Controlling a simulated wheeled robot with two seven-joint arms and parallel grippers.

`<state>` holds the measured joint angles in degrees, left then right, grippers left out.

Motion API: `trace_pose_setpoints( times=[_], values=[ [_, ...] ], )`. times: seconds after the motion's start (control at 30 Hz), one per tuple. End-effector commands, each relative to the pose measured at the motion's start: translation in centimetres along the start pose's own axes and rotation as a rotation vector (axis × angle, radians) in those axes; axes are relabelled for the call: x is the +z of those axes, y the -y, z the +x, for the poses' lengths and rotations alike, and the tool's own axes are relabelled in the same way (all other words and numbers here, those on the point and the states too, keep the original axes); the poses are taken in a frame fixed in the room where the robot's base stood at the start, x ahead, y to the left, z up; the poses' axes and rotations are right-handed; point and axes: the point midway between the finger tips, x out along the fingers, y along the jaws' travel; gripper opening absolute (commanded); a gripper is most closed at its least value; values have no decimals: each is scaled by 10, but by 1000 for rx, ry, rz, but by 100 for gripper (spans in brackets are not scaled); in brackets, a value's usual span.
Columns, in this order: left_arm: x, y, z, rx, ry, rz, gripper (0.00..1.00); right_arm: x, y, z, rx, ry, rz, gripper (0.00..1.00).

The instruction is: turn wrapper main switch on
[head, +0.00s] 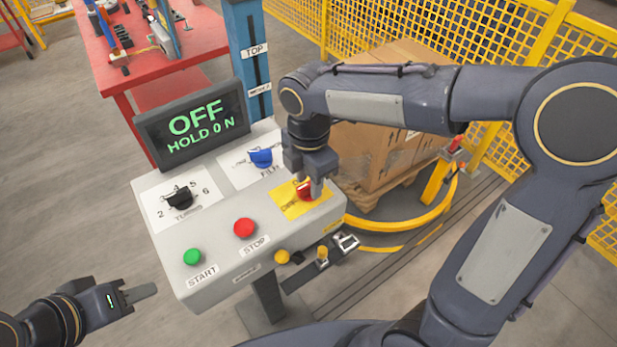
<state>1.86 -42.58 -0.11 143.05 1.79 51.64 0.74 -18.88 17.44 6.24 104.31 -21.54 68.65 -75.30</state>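The wrapper's control panel (220,268) stands in the middle, with a dark display (192,122) reading "OFF" and "HOLD 0 N" in green. The main switch, a red knob (304,191) on a yellow plate (291,207), is at the panel's right side, partly covered by my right gripper. My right gripper (317,186) points down at the red knob, with a grey finger against its right side. Whether it is closed on the knob is hidden.
The panel also has a blue film knob (261,157), a black turns knob (179,197), a green start button (192,256) and a red stop button (244,228). Behind are a wrapped carton load (365,150), yellow fencing (385,25) and a red bench (100,65).

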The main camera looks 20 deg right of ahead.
Motion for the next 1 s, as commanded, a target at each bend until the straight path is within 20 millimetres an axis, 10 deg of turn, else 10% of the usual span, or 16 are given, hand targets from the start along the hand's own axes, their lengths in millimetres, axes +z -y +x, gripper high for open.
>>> trace_pose_setpoints(
  times=[0.3, 0.6, 1.0],
  values=[
    [0, 0, 0, 0, 0, 0, 36, 0, 0, 4, 1, -1, 1, 35],
    [0, 0, 0, 0, 0, 0, 36, 0, 0, 4, 1, -1, 1, 0],
    [0, 0, -1, 0, 0, 0, 36, 0, 0, 3, 0, -1, 59, 0]
  ],
)
